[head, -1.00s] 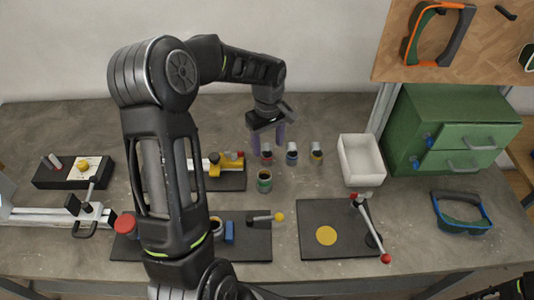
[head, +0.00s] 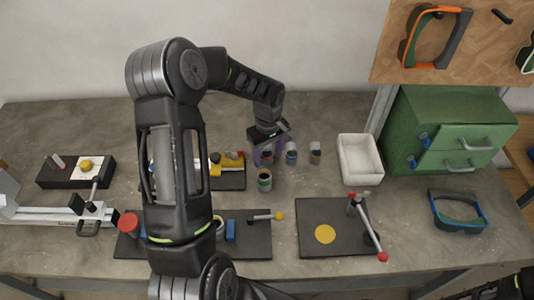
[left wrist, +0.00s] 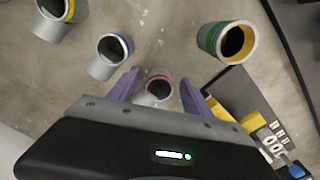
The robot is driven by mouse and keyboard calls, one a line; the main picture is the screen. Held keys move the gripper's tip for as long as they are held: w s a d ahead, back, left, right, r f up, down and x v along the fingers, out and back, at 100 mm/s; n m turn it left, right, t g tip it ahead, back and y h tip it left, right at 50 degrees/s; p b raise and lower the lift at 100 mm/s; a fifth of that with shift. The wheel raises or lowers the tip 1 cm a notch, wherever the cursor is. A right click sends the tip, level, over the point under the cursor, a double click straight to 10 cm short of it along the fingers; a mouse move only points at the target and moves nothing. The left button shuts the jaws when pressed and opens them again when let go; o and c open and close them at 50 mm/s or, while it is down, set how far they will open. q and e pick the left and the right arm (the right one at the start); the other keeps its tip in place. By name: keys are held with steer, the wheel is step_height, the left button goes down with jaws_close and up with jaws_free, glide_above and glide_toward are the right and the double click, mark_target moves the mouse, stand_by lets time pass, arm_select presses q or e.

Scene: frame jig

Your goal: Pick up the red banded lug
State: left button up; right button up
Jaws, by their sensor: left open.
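The red banded lug (left wrist: 159,87) is a small grey hollow cylinder with a red ring near its rim. In the left wrist view it stands between the two purple fingers of my left gripper (left wrist: 158,90), with gaps on both sides. In the head view the lug (head: 267,157) is partly hidden by my left gripper (head: 267,151). My left gripper is open, pointing down around the lug; I cannot tell whether a finger touches it.
A blue banded lug (head: 291,156) and a yellow banded lug (head: 316,153) stand to the right. A green banded cup (head: 264,180) stands in front. A white bin (head: 361,160) and green drawer cabinet (head: 450,130) are farther right. A dark fixture plate (head: 232,181) lies to the left.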

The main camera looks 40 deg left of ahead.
arm_select(q)
steer(key=shift+c, duration=0.4)
jaws_close()
stand_by(0.4)
